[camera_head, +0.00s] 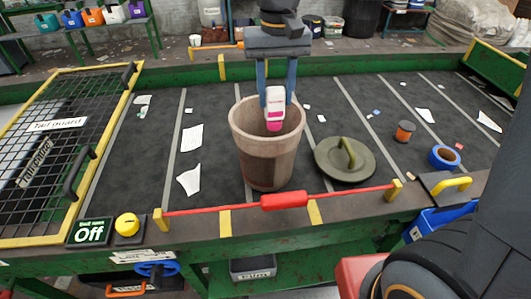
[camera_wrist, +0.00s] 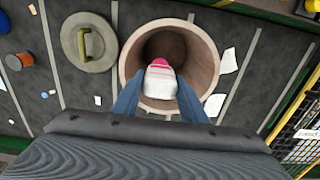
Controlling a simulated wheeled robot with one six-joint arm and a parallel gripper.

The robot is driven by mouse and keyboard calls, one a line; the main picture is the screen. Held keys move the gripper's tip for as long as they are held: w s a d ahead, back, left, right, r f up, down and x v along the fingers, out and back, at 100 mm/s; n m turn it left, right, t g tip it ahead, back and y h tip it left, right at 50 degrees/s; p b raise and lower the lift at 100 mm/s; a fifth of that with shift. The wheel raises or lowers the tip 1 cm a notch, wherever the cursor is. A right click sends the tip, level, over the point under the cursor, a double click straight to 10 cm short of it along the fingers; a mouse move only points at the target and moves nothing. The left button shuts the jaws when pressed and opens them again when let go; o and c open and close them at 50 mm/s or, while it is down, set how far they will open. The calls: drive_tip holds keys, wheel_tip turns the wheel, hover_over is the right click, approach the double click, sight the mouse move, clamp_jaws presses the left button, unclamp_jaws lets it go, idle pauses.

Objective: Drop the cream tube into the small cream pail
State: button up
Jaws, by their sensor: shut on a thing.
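A white tube (camera_head: 275,98) with a pink cap hangs cap-down between the blue fingers of my gripper (camera_head: 276,92). My gripper is shut on it. The tube is over the mouth of a pinkish-brown pail (camera_head: 264,168) that stands upright and open on the belt. The cap end shows against the pail's inside wall; I cannot tell how far it is below the rim. In the wrist view the tube (camera_wrist: 160,78) overlaps the pail's opening, near the side closest to my gripper, and the pail's rim (camera_wrist: 207,62) surrounds a dark inside.
An olive lid (camera_head: 345,160) with a handle lies right of the pail. A blue tape roll (camera_head: 442,157) and an orange-black spool (camera_head: 404,131) lie farther right. A red bar (camera_head: 284,200) runs along the belt's front edge.

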drive_tip(key=shift+f, duration=0.5)
drive_tip(key=o, duration=1.1)
drive_tip(key=shift+o, duration=0.2)
wheel_tip(320, 180, up, 8)
drive_tip(key=shift+f+b, duration=0.15)
drive_tip(key=shift+b, duration=1.05)
drive_tip(key=shift+s, duration=0.15)
